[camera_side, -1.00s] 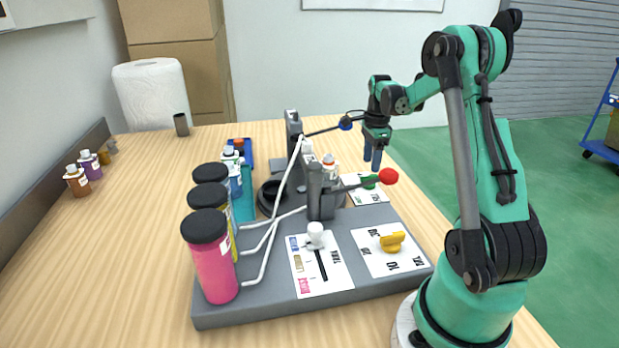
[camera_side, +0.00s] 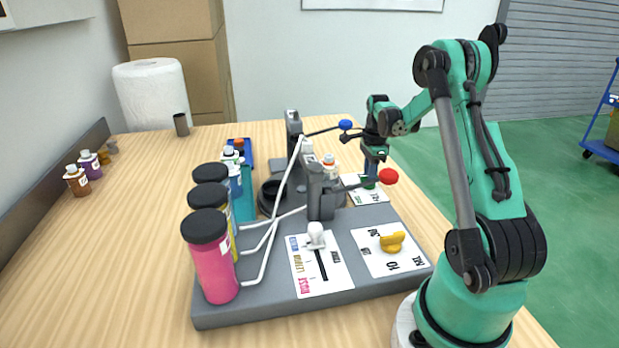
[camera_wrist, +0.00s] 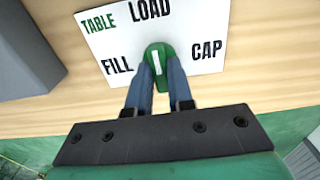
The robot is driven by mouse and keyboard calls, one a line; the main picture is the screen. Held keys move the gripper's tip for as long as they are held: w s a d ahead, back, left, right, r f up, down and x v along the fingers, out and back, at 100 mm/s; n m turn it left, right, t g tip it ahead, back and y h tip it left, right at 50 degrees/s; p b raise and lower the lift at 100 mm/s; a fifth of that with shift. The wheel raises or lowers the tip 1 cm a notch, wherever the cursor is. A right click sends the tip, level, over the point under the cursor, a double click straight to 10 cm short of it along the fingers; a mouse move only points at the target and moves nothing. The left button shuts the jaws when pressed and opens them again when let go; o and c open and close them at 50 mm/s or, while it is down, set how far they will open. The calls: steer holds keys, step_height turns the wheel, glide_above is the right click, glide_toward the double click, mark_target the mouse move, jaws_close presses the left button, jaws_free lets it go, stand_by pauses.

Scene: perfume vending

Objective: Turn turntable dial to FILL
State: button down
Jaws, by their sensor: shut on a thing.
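The green turntable dial (camera_wrist: 160,50) sits on a white label plate (camera_wrist: 205,55) marked TABLE, LOAD, FILL and CAP. Its white pointer mark lies nearly upright in the wrist view, towards LOAD. FILL is to the lower left and CAP to the right. My gripper (camera_wrist: 157,75) has its two blue fingers on either side of the dial, shut on it. In the side view my gripper (camera_side: 369,175) is down at the dial (camera_side: 367,184), partly hidden by the red-knobbed lever.
A red-knobbed lever (camera_side: 389,177) reaches out close in front of my gripper. A blue-knobbed lever (camera_side: 345,125) is just left of my wrist. A yellow dial (camera_side: 392,242) and a white slider knob (camera_side: 316,233) stand on the grey base (camera_side: 270,310). Tall bottles (camera_side: 212,270) stand left.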

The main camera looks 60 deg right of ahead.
steer(key=shift+n, duration=0.4)
steer(key=n, duration=0.3)
steer(key=shift+n, duration=0.3)
steer(key=n, duration=0.4)
steer(key=shift+n, duration=0.3)
steer(key=n, duration=0.4)
steer(key=shift+n, duration=2.4)
steer(key=c, duration=0.8)
jaws_free()
steer(key=shift+r, duration=0.15)
